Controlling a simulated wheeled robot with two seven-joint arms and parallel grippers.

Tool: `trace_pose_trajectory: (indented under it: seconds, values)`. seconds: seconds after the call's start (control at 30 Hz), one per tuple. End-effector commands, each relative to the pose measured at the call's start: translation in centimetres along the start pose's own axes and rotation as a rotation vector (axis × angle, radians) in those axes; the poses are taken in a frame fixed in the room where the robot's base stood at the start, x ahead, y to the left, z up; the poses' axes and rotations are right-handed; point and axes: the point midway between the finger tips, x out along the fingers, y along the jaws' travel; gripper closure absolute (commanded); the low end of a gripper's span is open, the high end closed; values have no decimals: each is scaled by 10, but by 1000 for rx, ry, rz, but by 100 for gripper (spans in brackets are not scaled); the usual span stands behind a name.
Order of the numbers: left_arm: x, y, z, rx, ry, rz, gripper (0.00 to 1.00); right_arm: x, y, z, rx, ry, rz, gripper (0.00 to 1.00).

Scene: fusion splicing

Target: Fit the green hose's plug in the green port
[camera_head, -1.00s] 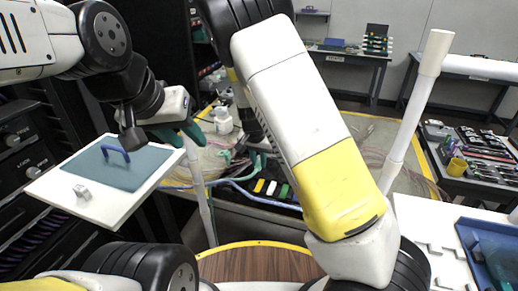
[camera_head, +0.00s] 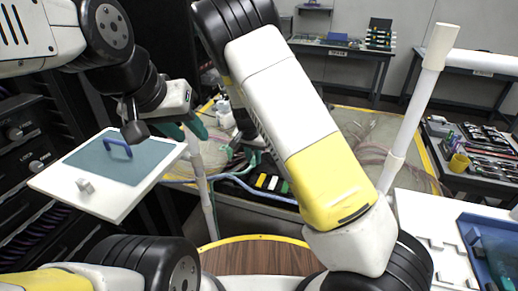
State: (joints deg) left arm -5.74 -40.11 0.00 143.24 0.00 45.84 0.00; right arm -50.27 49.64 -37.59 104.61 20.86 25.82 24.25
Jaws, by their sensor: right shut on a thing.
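The row of coloured blocks on the bench beyond the arms holds a yellow one, a white one and a green one, which looks like the green port (camera_head: 284,187). My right gripper (camera_head: 243,152) is mostly hidden behind my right forearm. Its green fingertips are low over the bench, left of the coloured row. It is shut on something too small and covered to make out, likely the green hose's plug. Green hose and finger colours blend there. My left gripper (camera_head: 184,130) is at the upper left, its green fingers apart and empty, above the white panel's edge.
A blue hose (camera_head: 235,180) runs across the bench. White posts (camera_head: 408,125) stand at either side. A blue tray (camera_head: 490,250) is at the lower right.

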Motion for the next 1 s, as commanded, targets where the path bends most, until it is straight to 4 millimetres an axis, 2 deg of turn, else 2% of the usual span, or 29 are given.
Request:
trace_pose_trajectory:
  seconds: [0.7, 1.0]
  values:
    - [0, 0, 0, 0, 0, 0, 64, 9, -66, -30, -2, 1, 0, 100]
    - [0, 0, 0, 0, 0, 0, 64, 10, -78, -36, -1, -1, 1, 100]
